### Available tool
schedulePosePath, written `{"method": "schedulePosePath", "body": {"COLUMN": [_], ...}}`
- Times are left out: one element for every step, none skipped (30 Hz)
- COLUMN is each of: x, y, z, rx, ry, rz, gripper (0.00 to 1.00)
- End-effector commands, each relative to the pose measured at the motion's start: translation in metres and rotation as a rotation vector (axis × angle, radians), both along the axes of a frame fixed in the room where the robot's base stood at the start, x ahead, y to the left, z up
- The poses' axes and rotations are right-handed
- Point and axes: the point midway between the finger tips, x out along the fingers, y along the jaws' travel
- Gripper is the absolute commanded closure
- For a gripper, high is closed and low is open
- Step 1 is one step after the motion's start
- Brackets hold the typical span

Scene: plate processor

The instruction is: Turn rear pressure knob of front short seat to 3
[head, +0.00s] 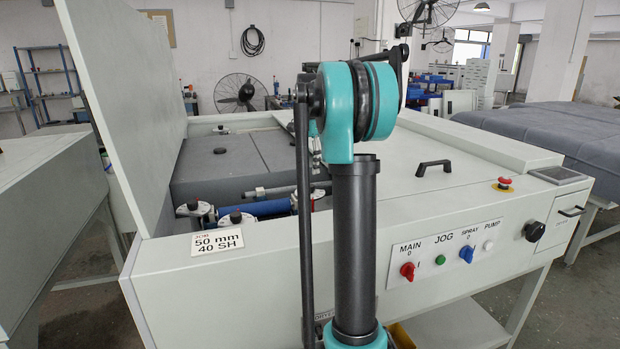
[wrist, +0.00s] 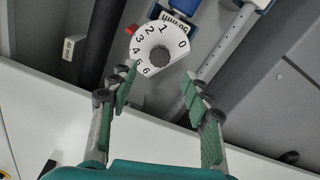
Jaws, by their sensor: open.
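In the wrist view a white dial (wrist: 160,35) numbered 0 to 6 has a grey round knob (wrist: 160,56) at its centre. A red mark (wrist: 131,29) sits at the dial's edge, close to 2 and 3. My gripper (wrist: 160,82) is open and empty, its green-padded fingers apart below the dial, one toward each side of the knob. I cannot tell the height gap. In the head view two dark-topped knobs, one farther back (head: 195,205) and one nearer (head: 236,216), stand at the open bay's left end. My arm hides my gripper there.
A blue roller (head: 265,208) and metal bars lie in the bay. A raised lid panel (head: 125,110) stands at left. A "50 mm 40 SH" label (head: 217,242) is on the front rim.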

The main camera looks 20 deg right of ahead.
Motion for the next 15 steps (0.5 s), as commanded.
{"method": "schedulePosePath", "body": {"x": [0.0, 0.0, 0.0, 0.0, 0.0, 0.0, 0.0, 0.0, 0.0, 0.0, 0.0, 0.0, 0.0, 0.0, 0.0], "y": [0.0, 0.0, 0.0, 0.0, 0.0, 0.0, 0.0, 0.0, 0.0, 0.0, 0.0, 0.0, 0.0, 0.0, 0.0], "z": [0.01, 0.016, 0.022, 0.026, 0.03, 0.034, 0.037, 0.04, 0.042, 0.043, 0.044, 0.045, 0.046, 0.046, 0.046], "rx": [0.0, 0.0, 0.0, 0.0, 0.0, 0.0, 0.0, 0.0, 0.0, 0.0, 0.0, 0.0, 0.0, 0.0, 0.0], "ry": [0.0, 0.0, 0.0, 0.0, 0.0, 0.0, 0.0, 0.0, 0.0, 0.0, 0.0, 0.0, 0.0, 0.0, 0.0], "rz": [0.0, 0.0, 0.0, 0.0, 0.0, 0.0, 0.0, 0.0, 0.0, 0.0, 0.0, 0.0, 0.0, 0.0, 0.0], "gripper": [0.51, 0.51, 0.51, 0.51, 0.51, 0.51, 0.51, 0.51, 0.51, 0.51, 0.51, 0.51, 0.51, 0.51, 0.51]}}
